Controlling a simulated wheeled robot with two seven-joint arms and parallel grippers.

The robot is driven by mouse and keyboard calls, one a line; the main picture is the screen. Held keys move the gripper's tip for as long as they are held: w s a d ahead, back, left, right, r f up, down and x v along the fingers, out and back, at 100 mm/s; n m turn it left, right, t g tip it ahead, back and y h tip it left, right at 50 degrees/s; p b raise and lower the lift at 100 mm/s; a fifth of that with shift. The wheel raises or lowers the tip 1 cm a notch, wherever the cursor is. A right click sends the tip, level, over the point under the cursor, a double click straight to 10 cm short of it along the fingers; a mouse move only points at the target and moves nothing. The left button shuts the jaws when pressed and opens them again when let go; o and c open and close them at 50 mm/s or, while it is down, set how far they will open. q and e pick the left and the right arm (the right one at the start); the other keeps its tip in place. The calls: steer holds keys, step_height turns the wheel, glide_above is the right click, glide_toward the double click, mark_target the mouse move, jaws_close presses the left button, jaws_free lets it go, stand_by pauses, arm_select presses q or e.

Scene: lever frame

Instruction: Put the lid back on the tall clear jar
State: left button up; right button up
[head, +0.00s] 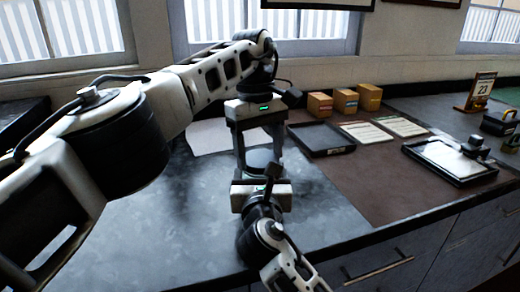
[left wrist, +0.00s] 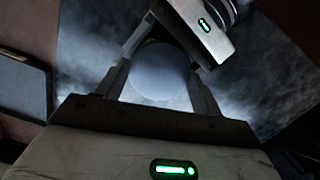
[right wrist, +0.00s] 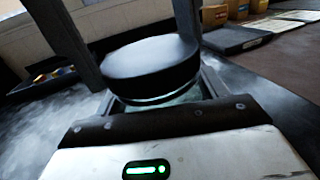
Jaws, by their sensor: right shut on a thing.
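The jar's round dark lid (right wrist: 150,65) sits on the mouth of the clear jar (right wrist: 165,100) in the right wrist view, with a thin pale rim beneath it. Its top shows as a grey disc (left wrist: 160,72) in the left wrist view. My left gripper (head: 260,152) points down from above. Its fingers stand apart on either side of the lid; small gaps there are hard to judge. My right gripper (head: 264,180) comes in low from the front and is shut on the jar below the lid. Most of the jar's body is hidden by the grippers.
A dark empty tray (head: 322,150), white cards (head: 366,133) and several small boxes (head: 345,100) lie to the right. A framed tray (head: 468,182) and a calendar (head: 480,92) stand farther right. The grey counter (head: 180,225) is clear at front left.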

arm_select(q)
steer(key=o, duration=0.4)
steer(key=shift+r, duration=0.1)
arm_select(e)
steer(key=shift+f, duration=0.1)
arm_select(q)
steer(key=shift+c, duration=0.3)
